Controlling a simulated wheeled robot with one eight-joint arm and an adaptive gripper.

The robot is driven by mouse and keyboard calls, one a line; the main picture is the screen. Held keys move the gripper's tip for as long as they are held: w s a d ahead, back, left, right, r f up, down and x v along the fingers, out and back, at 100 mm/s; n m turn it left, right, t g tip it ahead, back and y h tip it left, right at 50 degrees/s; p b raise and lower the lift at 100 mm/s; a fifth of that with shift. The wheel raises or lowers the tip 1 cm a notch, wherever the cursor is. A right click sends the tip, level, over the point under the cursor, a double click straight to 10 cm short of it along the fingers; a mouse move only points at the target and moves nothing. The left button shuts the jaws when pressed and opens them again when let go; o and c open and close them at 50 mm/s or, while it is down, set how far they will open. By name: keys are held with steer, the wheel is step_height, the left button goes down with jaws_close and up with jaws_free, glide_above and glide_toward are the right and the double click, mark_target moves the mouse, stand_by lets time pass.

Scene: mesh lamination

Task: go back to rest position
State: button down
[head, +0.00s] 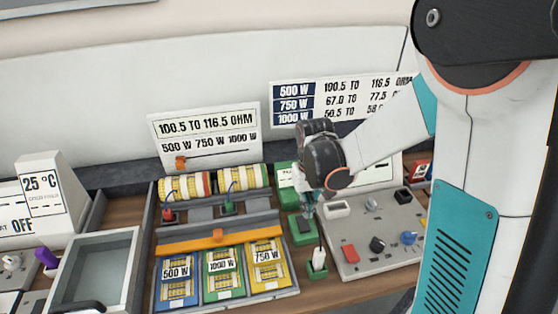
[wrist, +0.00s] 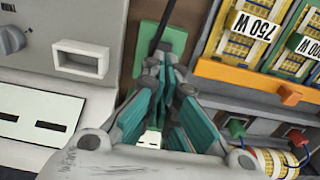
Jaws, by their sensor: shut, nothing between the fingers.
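My gripper (head: 308,202) is shut and empty in the head view. It points down above the narrow gap between the tray of coloured cards and the grey control panel. In the wrist view its teal fingers (wrist: 168,68) are together over a green block (wrist: 172,40) with a dark cable or rod beside it. My white and teal arm comes in from the right. I cannot tell whether the fingertips touch anything below.
The grey control panel (head: 378,262) with knobs is to the right. The tray (head: 226,297) holds blue, green and yellow wattage cards, with an orange bar (head: 186,244) behind them. Wire coils (head: 184,187) and a resistance sign (head: 206,128) stand farther back. An empty grey bin (head: 88,275) is at left.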

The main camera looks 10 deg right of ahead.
steer(key=s+r+t+b, duration=0.3)
steer(key=s+r+t, duration=0.4)
steer(key=s+r, duration=0.7)
steer(key=shift+s, duration=0.5)
steer(key=shift+a, duration=0.1)
stand_by(0.8)
